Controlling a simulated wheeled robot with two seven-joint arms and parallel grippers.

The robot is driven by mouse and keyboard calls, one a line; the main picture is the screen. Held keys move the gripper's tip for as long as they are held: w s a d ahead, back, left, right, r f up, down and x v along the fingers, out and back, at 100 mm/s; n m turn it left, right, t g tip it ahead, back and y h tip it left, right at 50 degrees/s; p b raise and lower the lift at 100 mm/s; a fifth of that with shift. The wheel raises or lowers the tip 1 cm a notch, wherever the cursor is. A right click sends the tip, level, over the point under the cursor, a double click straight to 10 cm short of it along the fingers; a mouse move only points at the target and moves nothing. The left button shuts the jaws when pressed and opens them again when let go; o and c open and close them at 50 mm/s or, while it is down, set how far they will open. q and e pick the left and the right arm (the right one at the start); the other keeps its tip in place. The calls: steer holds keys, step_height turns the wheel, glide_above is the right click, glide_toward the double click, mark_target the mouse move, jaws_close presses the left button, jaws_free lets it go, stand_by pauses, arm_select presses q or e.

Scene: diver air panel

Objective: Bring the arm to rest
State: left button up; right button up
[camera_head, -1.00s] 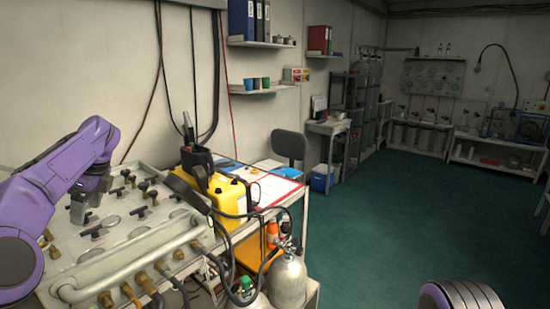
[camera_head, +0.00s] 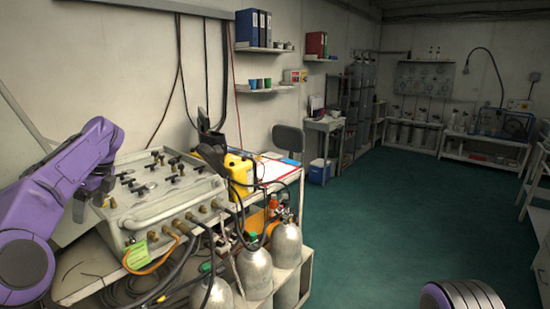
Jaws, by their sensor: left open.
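The air panel (camera_head: 150,212) is a grey box with several black valve handles on its sloped top and brass fittings with hoses along its front. My left arm, purple, comes in from the left. Its gripper (camera_head: 79,211) points down at the panel's left end, open, with nothing seen between its fingers. I cannot tell whether it touches the panel. A purple and grey part of mine shows at the bottom right edge; my right gripper is out of the picture.
A yellow case (camera_head: 240,168) stands right of the panel on the bench. Silver cylinders (camera_head: 254,272) stand below, with loose hoses. A green tag (camera_head: 138,254) hangs at the panel's front left. The green floor (camera_head: 400,220) on the right is clear.

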arm_select(q)
step_height(320, 180, down, 9)
steer(key=w+a+m+t+y, duration=0.1)
steer(key=w+a+m+y, duration=0.1)
steer(key=m+y, duration=0.95)
steer(key=s+d+f+m+t+h, duration=0.1)
steer(key=d+f+m+t, duration=0.2)
steer(key=f+m, duration=0.4)
steer(key=s+d+f+m+t+h+b, duration=0.1)
steer(key=s+d+f+m+t+h, duration=0.15)
steer(key=f+m, duration=0.4)
steer(key=s+d+f+m+t+h, duration=0.1)
steer(key=d+f+m+t, duration=0.25)
steer(key=f+m, duration=0.35)
steer(key=s+d+f+m+g+h+b, duration=0.1)
steer(key=s+d+f+m+h, duration=0.25)
steer(key=s+f+m, duration=0.45)
steer(key=s+d+f+m+g+h, duration=0.1)
steer(key=s+d+f+m+h, duration=0.3)
steer(key=s+f, duration=0.5)
steer(key=s+d+f+m+g, duration=0.1)
steer(key=s+m+g, duration=0.1)
steer(key=s, duration=0.8)
steer(key=s+d+f+m+g+b, duration=0.1)
steer(key=s+m+g, duration=0.1)
steer(key=s, duration=0.9)
steer(key=shift+s+d+h, duration=0.2)
steer(key=shift+d+h, duration=0.15)
